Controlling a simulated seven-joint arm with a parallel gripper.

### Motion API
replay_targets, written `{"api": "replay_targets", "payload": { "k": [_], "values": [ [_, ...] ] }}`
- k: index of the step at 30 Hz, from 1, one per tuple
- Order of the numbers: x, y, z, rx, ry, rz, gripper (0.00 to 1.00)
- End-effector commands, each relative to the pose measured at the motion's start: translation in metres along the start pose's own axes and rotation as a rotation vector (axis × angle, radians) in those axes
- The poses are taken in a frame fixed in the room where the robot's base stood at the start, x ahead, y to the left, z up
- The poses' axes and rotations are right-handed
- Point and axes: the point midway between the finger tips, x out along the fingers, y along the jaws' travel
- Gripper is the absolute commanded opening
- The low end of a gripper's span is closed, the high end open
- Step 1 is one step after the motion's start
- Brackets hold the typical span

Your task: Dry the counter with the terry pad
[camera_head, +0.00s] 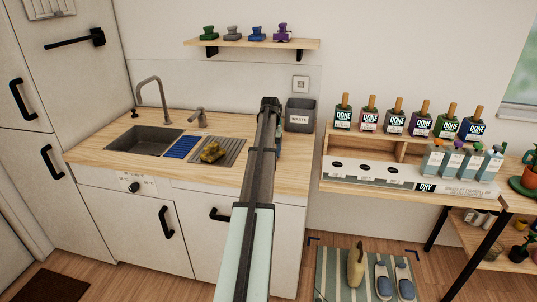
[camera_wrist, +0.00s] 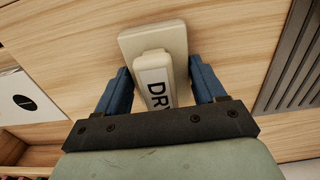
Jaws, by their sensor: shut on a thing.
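My gripper (camera_wrist: 160,82) is shut on the terry pad (camera_wrist: 150,42), a cream block with a raised grip and a label of which "DR" shows. Its blue fingers sit on both sides of the grip. The pad is over the wooden counter (camera_wrist: 60,55); I cannot tell whether it touches. In the head view my arm hides the pad and part of the counter (camera_head: 98,151) at its right end. I see no clear wet patch on the visible wood.
A shelf unit (camera_head: 345,187) with several bottles stands to the right.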

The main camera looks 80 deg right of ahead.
Motion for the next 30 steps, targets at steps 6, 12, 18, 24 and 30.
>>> {"api": "replay_targets", "payload": {
  "k": [6,12,18,24,30],
  "values": [
    [-0.026,0.000,-0.006,0.000,0.003,0.000,0.41],
    [-0.042,0.000,-0.005,0.000,0.002,0.000,0.41],
    [-0.060,0.000,-0.005,0.000,0.001,0.000,0.41],
    [-0.077,0.000,-0.005,0.000,0.002,0.000,0.41],
    [-0.083,0.000,-0.004,0.000,0.000,0.000,0.41]
  ]
}}
